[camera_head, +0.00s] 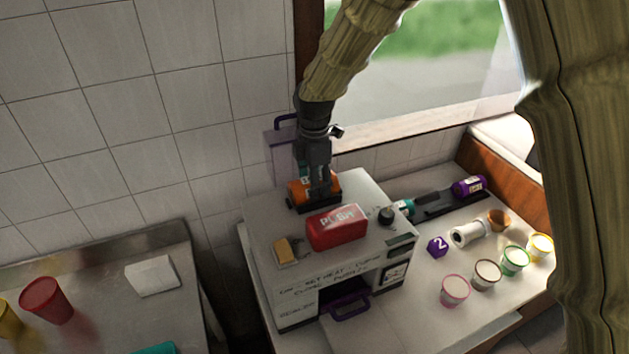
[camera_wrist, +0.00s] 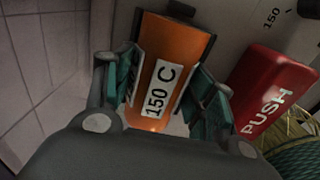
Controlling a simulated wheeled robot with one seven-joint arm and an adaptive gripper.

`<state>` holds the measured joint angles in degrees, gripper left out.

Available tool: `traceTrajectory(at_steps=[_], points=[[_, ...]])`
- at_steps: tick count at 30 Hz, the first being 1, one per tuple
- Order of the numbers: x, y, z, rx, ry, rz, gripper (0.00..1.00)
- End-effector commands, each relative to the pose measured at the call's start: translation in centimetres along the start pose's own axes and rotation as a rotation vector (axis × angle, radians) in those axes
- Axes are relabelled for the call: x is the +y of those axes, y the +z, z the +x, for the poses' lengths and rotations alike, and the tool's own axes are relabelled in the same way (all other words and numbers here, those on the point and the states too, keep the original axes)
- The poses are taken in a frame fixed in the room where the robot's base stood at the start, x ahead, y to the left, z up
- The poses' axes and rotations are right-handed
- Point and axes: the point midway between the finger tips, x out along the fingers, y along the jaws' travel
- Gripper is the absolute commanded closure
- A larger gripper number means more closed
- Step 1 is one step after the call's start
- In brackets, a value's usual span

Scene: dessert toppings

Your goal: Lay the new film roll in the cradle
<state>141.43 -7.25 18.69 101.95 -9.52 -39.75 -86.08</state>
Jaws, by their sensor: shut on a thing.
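My gripper (camera_head: 320,190) is shut on an orange block (camera_wrist: 168,50) marked "150 C" on top of the white sealing machine (camera_head: 358,192). Its teal-padded fingers flank the block in the wrist view. A dark cradle-like rail (camera_head: 432,208) lies right of the machine, with a purple cylinder (camera_head: 468,187) at its far end and a teal piece (camera_head: 404,207) at its near end. A pale roll (camera_head: 470,233) lies on the counter in front of the rail. I cannot tell which roll is the new film.
A red "PUSH" block (camera_head: 337,228) and a small yellow block (camera_head: 286,251) sit on the machine near my gripper. A purple "2" block (camera_head: 437,246) and several cups (camera_head: 486,274) stand on the right counter. A red cup (camera_head: 46,300) stands on the left table.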

Motion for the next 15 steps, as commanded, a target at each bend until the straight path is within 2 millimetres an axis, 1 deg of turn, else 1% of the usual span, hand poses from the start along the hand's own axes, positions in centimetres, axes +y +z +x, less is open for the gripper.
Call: traceTrajectory(at_steps=[12,13,15], points=[[0.05,-0.01,-0.06,0.000,0.002,-0.001,0.82],[0.05,-0.01,-0.06,0.000,0.002,-0.001,0.40],[0.05,-0.01,-0.06,0.000,0.002,-0.001,0.27]])
